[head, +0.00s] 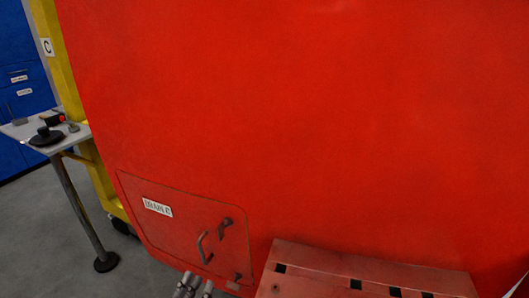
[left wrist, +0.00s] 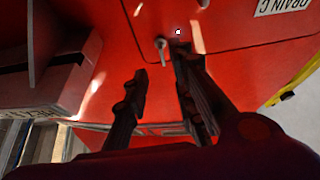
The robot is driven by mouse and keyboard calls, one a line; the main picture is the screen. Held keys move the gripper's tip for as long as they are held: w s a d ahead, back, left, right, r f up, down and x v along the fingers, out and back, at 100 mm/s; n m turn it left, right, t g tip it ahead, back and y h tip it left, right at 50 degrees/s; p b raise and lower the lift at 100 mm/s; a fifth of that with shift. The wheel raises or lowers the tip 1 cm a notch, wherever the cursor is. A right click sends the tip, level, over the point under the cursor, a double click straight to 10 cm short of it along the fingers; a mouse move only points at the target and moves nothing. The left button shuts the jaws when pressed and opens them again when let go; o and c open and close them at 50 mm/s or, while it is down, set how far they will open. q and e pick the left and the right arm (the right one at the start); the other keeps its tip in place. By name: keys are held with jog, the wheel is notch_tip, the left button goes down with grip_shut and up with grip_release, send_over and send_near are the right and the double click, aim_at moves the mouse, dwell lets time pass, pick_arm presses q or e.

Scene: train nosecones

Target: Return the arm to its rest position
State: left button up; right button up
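The large red nosecone (head: 330,110) fills most of the head view. Low on it is a shut hatch panel (head: 180,240) with a white label (head: 157,207), a bar handle (head: 204,246) and a dark latch (head: 225,228). My left gripper (head: 194,286) shows only by its grey fingertips at the bottom edge, just below the hatch. In the left wrist view its dark fingers (left wrist: 160,62) stand apart with nothing held between them. A small latch knob (left wrist: 161,45) on the red surface shows just beyond the fingertips. My right gripper is in neither view.
A red slotted step (head: 365,276) juts out at bottom right; it also shows in the left wrist view (left wrist: 55,75). A small grey table (head: 45,128) with dark items stands at left, beside a yellow post (head: 62,70) and blue cabinets (head: 22,85).

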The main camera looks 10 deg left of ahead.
pick_arm(q)
jog(key=s+d+f+g+y+p, duration=0.2)
jog(key=s+f+g+p, duration=0.15)
jog(key=f+g, duration=0.6)
jog(key=s+a+f+n+g+y+p, duration=0.1)
jog(key=s+f+g+p, duration=0.1)
jog(key=s, duration=0.9)
jog(key=s+a+f+n+g+y+p, duration=0.1)
jog(key=s+f, duration=0.4)
jog(key=s, duration=0.6)
jog(key=shift+g+y+p, duration=0.55)
jog(key=shift+y+p, duration=0.1)
jog(key=shift+y, duration=0.15)
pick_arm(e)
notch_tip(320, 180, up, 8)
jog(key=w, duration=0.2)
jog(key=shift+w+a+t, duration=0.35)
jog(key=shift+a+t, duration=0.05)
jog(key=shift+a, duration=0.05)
pick_arm(q)
jog(key=shift+a, duration=0.1)
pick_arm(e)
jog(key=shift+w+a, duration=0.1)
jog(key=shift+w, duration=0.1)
pick_arm(q)
jog(key=shift+w, duration=0.1)
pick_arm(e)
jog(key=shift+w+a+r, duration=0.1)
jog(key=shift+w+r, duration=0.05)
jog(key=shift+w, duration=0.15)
